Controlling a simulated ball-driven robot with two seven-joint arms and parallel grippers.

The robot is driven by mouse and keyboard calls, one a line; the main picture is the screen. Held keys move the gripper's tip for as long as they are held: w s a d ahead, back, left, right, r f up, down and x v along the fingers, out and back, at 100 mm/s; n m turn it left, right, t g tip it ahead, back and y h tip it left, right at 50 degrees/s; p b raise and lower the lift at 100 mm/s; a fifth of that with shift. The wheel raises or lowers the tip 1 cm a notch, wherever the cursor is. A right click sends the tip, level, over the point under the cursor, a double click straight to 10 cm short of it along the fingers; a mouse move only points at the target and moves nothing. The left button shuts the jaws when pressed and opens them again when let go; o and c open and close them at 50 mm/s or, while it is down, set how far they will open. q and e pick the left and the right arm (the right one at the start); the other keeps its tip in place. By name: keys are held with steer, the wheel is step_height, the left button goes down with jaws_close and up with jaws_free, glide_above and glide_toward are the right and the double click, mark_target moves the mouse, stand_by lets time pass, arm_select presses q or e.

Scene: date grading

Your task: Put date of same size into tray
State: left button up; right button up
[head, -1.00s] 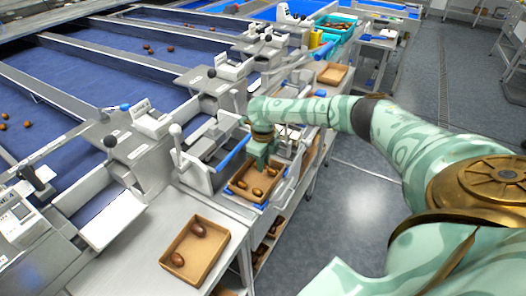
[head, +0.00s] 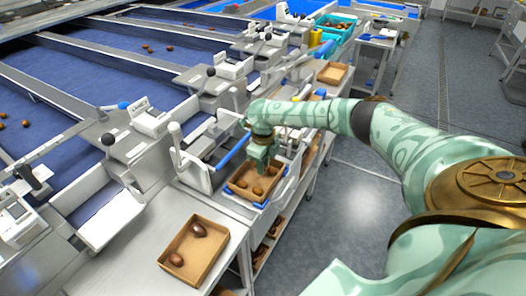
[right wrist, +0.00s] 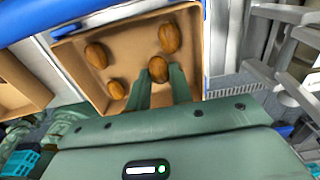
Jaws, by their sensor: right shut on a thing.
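My right gripper (head: 261,166) reaches down over a brown cardboard tray (head: 241,195) on the metal bench. The right wrist view shows its two green fingers (right wrist: 160,82) shut on a brown date (right wrist: 158,69) at their tips. The held date is over or in the tray (right wrist: 132,58); whether it touches the bottom I cannot tell. Three other dates lie in this tray: one at upper left (right wrist: 96,54), one at upper right (right wrist: 169,37) and a smaller one at lower left (right wrist: 117,89). My left gripper is not in view.
A second cardboard tray (head: 207,270) nearer the front holds two darker dates (head: 199,229). Blue belts (head: 90,70) with scattered dates run at the left. Levers and a blue bar (head: 233,152) stand close beside the gripper. Another tray (head: 332,74) stands farther back.

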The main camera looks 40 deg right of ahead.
steer(key=shift+f, duration=0.1)
steer(key=o, duration=0.7)
steer(key=shift+o, duration=0.2)
step_height(320, 180, up, 16)
steer(key=p, duration=0.4)
steer(key=shift+r, duration=0.2)
